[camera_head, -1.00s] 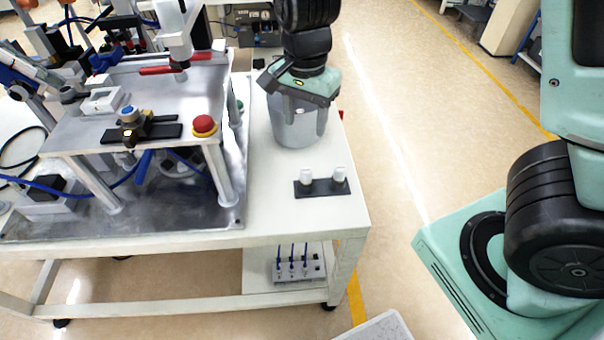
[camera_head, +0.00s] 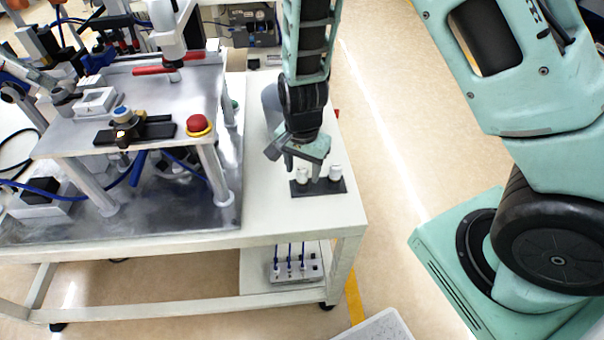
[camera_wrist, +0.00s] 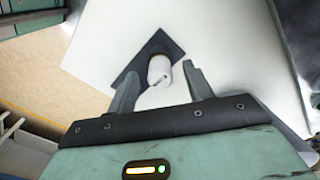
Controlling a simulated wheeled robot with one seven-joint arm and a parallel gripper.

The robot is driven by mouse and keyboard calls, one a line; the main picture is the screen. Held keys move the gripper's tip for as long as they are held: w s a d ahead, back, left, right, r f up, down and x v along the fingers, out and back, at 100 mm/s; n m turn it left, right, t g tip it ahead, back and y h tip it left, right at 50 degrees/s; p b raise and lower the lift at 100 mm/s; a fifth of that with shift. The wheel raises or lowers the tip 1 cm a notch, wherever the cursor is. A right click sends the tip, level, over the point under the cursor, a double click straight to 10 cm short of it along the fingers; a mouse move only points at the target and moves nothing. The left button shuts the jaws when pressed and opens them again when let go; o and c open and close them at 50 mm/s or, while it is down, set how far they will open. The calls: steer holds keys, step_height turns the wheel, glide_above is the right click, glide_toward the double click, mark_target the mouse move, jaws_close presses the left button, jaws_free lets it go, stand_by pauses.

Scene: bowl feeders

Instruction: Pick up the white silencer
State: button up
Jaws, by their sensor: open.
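Two small white silencers stand upright on a black plate (camera_head: 318,190) at the right side of the white table. The left silencer (camera_head: 304,174) is partly behind my gripper; the right silencer (camera_head: 335,173) is clear of it. My gripper (camera_head: 306,158) is open, pointing down just above the plate, nearest the left silencer. In the wrist view, one white silencer (camera_wrist: 160,70) shows between the spread fingers of my gripper (camera_wrist: 160,76), with the black plate (camera_wrist: 128,76) under it. Contact between fingers and silencer cannot be made out; the other silencer is not distinct there.
A grey metal fixture table (camera_head: 150,83) with a red button (camera_head: 197,124) stands to the left. A grey cylindrical container (camera_head: 270,100) is behind my gripper, partly hidden. The white table's front right corner (camera_head: 340,225) is bare.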

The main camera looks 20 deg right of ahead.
steer(key=shift+f, duration=0.9)
jaws_close()
